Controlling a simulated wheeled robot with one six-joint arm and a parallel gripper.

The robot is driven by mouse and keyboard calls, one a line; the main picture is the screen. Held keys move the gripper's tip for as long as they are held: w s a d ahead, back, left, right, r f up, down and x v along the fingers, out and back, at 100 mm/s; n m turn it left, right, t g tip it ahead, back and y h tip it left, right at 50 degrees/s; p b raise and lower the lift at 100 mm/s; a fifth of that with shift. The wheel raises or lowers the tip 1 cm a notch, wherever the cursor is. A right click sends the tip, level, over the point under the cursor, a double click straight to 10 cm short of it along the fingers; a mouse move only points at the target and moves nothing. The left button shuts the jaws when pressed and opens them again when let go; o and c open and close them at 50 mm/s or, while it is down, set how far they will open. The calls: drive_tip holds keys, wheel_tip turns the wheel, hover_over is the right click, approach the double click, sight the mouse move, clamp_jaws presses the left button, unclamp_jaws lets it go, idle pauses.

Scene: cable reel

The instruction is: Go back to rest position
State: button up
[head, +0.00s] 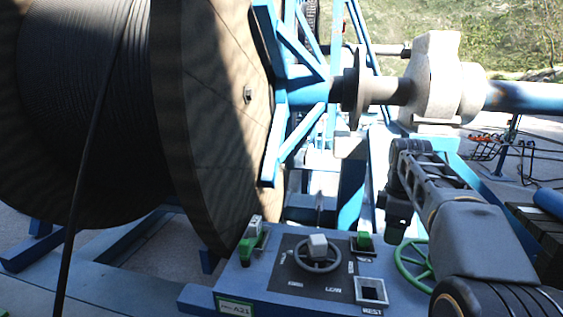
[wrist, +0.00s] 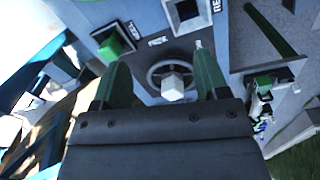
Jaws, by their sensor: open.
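My gripper (head: 396,230) hangs at the end of my arm on the right of the head view, above the right side of the control panel (head: 285,280). In the wrist view my gripper (wrist: 162,66) has its two green fingers spread wide with nothing between them. A small grey handwheel with a pale cube knob (head: 318,245) is on the panel. In the wrist view this knob (wrist: 172,87) appears between the fingers, beyond them; contact is not visible.
A large cable reel (head: 210,120) fills the left, with a blue frame (head: 300,70) beside it. Green switches (head: 250,245) (head: 364,240), a square socket (head: 371,290) and a green handwheel (head: 412,262) are on or beside the panel. A grey shaft housing (head: 432,80) stands behind my arm.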

drive_tip(key=s+a+f+m+t, duration=0.1)
drive_tip(key=s+a+f+m, duration=0.3)
drive_tip(key=s+f+m, duration=0.2)
drive_tip(key=s+a+f+m+t, duration=0.2)
drive_tip(key=s+a+f+m, duration=0.3)
drive_tip(key=s, duration=0.6)
wheel_tip(320, 180, down, 2)
drive_tip(key=shift+a+f+m+t, duration=0.2)
drive_tip(key=shift+m+t, duration=0.1)
drive_tip(key=shift+m, duration=0.8)
drive_tip(key=shift+s, duration=0.1)
